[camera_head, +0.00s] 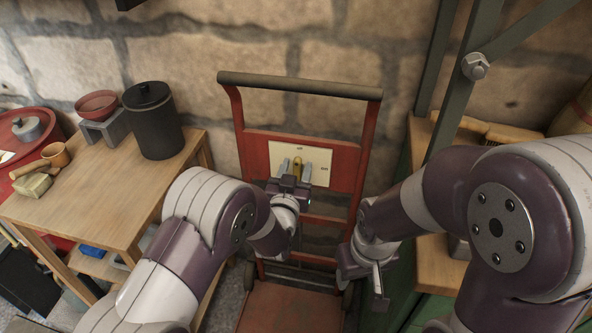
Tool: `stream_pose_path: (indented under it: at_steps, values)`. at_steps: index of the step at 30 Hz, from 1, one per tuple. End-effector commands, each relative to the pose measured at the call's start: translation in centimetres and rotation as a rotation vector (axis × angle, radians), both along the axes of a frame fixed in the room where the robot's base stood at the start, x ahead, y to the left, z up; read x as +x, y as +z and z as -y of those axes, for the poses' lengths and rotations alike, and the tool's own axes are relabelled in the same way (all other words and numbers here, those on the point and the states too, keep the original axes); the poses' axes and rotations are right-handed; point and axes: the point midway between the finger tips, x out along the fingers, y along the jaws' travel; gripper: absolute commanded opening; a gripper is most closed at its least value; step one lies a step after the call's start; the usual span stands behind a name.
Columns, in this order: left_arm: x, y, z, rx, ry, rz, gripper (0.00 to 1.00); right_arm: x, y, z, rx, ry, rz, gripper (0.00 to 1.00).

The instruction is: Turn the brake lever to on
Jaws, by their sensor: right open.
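A small yellow lever (297,163), which I take for the brake lever, stands on a cream plate (319,160) with small dark marks, too small to read. The plate is on the red frame of a hand truck (256,151). My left gripper (296,167) is in front of the plate, its two fingers apart on either side of the lever. I cannot tell whether they touch it. The lever's lower part is hidden by the gripper. My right gripper (362,284) hangs low at the right of the truck, open and empty, pointing down.
A wooden table (100,196) at left holds a black lidded pot (153,122), a red bowl (97,104) and small items. A green metal post (463,90) and wooden shelf (436,270) stand at right. A stone wall closes the back.

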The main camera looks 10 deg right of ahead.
Motion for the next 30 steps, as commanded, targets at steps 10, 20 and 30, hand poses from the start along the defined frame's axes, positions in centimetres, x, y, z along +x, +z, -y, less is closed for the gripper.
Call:
stream_pose_path:
  at_steps: [10, 20, 30]
  values:
    - [-0.03, 0.0, -0.01, 0.003, 0.0, 0.001, 0.0, 0.0, 0.0, 0.0, 0.0, 0.0, 0.0, 0.54]
    - [-0.12, -0.03, 0.2, 0.107, 0.001, 0.046, 0.0, 0.0, -0.08, 0.0, 0.0, 0.0, 0.0, 0.54]
    - [-0.36, -0.18, 0.79, 0.381, 0.0, 0.161, 0.0, 0.01, -0.13, 0.0, 0.0, 0.0, 0.0, 0.54]
